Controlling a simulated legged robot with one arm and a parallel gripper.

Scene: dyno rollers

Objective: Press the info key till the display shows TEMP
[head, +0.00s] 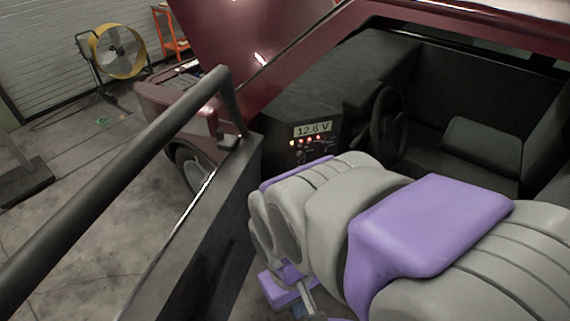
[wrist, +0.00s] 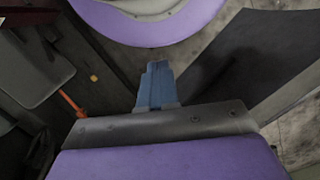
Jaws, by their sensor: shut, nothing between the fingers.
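The display (head: 313,129) on the dark dash panel reads 12.6 V in the head view. A row of several small lit keys (head: 309,140) sits just below it; their labels are too small to read, so I cannot tell which is the info key. My gripper (head: 312,311) is low in the head view, below and apart from the panel, with its tip partly cut off by the frame's lower edge. In the wrist view its blue fingers (wrist: 157,85) are together with nothing between them. The display and keys do not show in the wrist view.
A steering wheel (head: 387,123) is right of the panel, with a dark seat (head: 482,150) beyond. A dark door with a thick bar (head: 120,180) stands on the left. A yellow fan (head: 117,50) stands on the floor behind. My arm covers the lower right.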

